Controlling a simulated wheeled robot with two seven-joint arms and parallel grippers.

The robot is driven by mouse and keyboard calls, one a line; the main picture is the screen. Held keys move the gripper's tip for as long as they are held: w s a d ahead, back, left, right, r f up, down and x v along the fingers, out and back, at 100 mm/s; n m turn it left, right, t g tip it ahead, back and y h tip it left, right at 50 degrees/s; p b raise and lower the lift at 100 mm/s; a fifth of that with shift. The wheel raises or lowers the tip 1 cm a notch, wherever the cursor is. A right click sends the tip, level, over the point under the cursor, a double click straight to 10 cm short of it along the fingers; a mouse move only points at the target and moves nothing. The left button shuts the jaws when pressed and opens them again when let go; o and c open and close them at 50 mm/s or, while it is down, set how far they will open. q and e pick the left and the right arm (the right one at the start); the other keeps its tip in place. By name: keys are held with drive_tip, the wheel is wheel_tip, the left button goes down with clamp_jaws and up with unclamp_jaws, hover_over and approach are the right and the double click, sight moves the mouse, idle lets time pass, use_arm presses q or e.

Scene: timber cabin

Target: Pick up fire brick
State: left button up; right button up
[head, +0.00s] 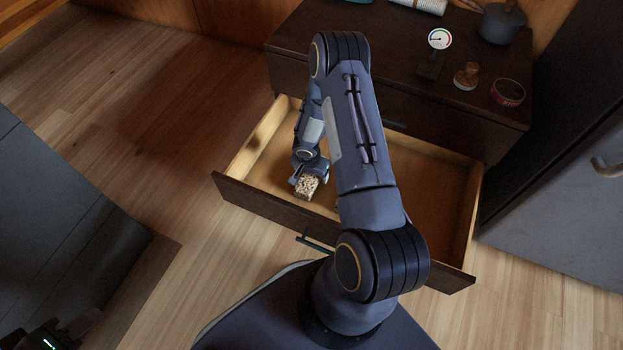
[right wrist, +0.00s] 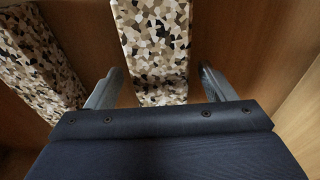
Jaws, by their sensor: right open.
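A fire brick (head: 307,187) with a cream, tan and black speckled surface lies in the open drawer (head: 262,209). In the right wrist view this brick (right wrist: 155,40) lies between the two fingers of my right gripper (right wrist: 160,86), with a gap on each side. The right gripper (head: 308,178) is open and reaches down into the drawer at the brick. A second speckled brick (right wrist: 38,62) shows at the left of the wrist view; I cannot make it out in the head view. My left gripper (head: 72,332) is partly in view at the bottom left corner, dark and cut off.
On the dark cabinet top stand a dial gauge (head: 439,40), a wooden-handled stamp (head: 466,77), a round tin (head: 508,92) and a grey pot (head: 502,23). My right arm hides part of the drawer. The drawer's right side looks bare.

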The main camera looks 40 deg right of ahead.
drive_tip(key=shift+f, duration=0.4)
drive_tip(key=shift+c, duration=0.2)
drive_tip(key=c, duration=1.4)
